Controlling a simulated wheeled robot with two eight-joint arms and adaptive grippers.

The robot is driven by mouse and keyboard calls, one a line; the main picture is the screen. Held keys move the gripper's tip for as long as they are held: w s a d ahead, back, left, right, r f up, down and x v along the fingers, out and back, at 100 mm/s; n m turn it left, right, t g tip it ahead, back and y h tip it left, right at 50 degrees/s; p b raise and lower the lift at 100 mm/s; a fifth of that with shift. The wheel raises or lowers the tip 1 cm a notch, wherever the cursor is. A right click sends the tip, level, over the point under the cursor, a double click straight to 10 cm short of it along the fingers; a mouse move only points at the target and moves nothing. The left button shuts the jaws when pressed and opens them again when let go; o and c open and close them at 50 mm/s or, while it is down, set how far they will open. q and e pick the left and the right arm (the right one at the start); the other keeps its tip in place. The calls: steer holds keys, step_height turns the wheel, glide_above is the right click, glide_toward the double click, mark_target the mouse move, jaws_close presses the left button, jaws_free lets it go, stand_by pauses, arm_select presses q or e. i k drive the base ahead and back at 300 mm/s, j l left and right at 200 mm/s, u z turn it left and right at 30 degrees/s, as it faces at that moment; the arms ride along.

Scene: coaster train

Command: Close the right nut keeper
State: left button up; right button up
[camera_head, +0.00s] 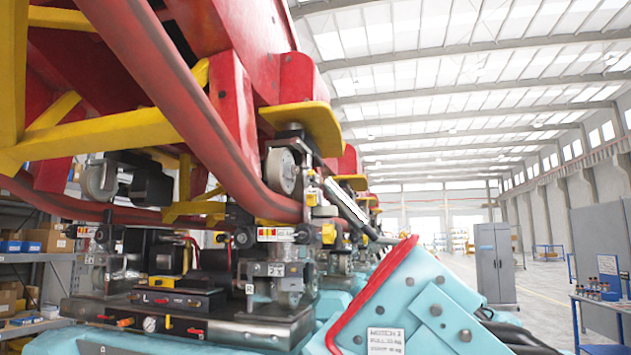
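The coaster train's wheel assembly (285,170) hangs around the red tube rail in the middle of the view. Below it is a dark metal block with a small "R" label (250,289) on its right side and an "L" on its left. Neither of my grippers is in view.
A dark panel with a gauge (150,324) and red levers is at the lower left. A turquoise housing (420,305) with a red edge fills the lower middle right. A grey cabinet (495,262) and blue table (600,298) stand behind at right, with open floor between.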

mark_target(310, 172)
steer(key=i+j+z, duration=0.2)
steer(key=i+z, duration=0.15)
steer(key=i, duration=0.2)
steer(key=i+j+z, duration=0.4)
steer(key=i, duration=0.15)
